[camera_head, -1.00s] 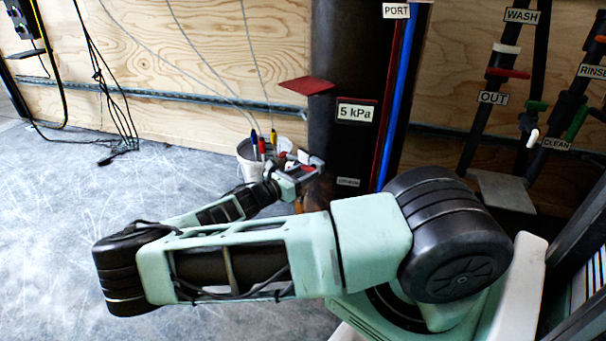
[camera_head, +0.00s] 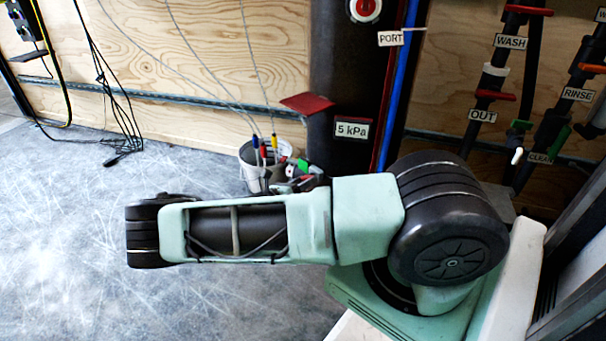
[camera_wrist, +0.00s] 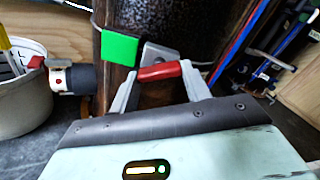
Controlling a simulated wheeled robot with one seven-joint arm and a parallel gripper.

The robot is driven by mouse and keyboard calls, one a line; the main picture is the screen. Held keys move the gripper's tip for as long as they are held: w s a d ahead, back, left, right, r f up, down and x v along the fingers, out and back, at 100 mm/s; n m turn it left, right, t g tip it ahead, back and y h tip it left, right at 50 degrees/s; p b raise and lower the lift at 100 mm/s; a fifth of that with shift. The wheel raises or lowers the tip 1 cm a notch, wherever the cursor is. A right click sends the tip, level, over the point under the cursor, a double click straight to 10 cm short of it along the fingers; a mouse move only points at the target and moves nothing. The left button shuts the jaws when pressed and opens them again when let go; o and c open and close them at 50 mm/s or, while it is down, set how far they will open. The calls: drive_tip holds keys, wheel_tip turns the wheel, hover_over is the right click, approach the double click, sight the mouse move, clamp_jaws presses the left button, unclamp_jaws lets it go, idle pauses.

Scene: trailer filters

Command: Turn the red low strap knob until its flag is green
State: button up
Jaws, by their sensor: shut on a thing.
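In the wrist view my gripper (camera_wrist: 161,80) is shut on the red low strap knob (camera_wrist: 160,71), a short red bar held crosswise between the two grey fingers. A grey bracket (camera_wrist: 157,55) sits just behind the knob, against the dark cylinder. A bright green flag (camera_wrist: 118,48) stands out to the left of the knob. In the head view my forearm hides most of my gripper and the knob.
The dark cylinder (camera_head: 343,88) carries a 5 kPa label and a red flag plate (camera_head: 307,103) higher up. Hoses and valves are to the right.

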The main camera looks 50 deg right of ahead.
drive_tip(key=shift+n+p, duration=0.45)
drive_tip(key=shift+n, duration=0.05)
drive_tip(key=shift+c, duration=0.2)
drive_tip(key=o, duration=1)
drive_tip(key=shift+a, duration=0.15)
drive_tip(key=w+a+p, duration=0.2)
drive_tip(key=a+p, duration=0.2)
drive_tip(key=a, duration=1.3)
drive_tip(key=shift+w, duration=0.1)
